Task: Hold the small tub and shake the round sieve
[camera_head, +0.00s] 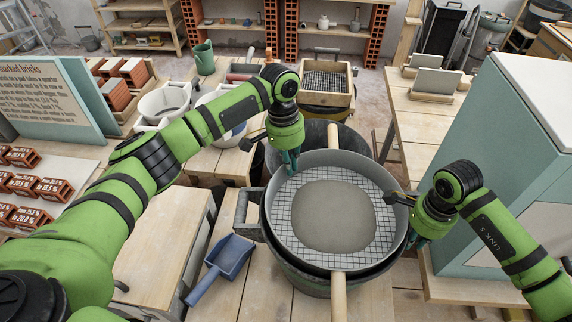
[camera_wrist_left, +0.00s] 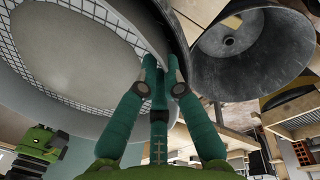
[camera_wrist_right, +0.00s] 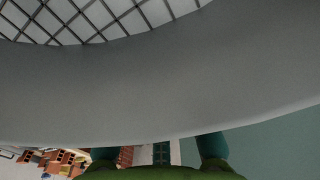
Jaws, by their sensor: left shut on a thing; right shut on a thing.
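The round sieve (camera_head: 381,240) has a grey rim and a wire mesh with a round patch of grey material (camera_head: 333,216) in its middle. It sits level over a dark tub (camera_head: 300,277), whose inside is hidden. Which vessel is the small tub I cannot tell for sure. My left gripper (camera_head: 291,163) is shut on the sieve's rim at the back left; the left wrist view shows its fingers (camera_wrist_left: 160,72) at that rim. My right gripper (camera_head: 409,222) is shut on the rim at the right. In the right wrist view the rim (camera_wrist_right: 165,85) hides most of its fingers.
Wooden rods (camera_head: 338,297) show at the sieve's front and back. Another dark bucket (camera_head: 316,137) stands close behind. A blue dustpan (camera_head: 227,258) lies on the planks at left. White buckets (camera_head: 165,102) and a framed sieve (camera_head: 325,83) stand further back. A teal cabinet (camera_head: 490,140) bounds the right.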

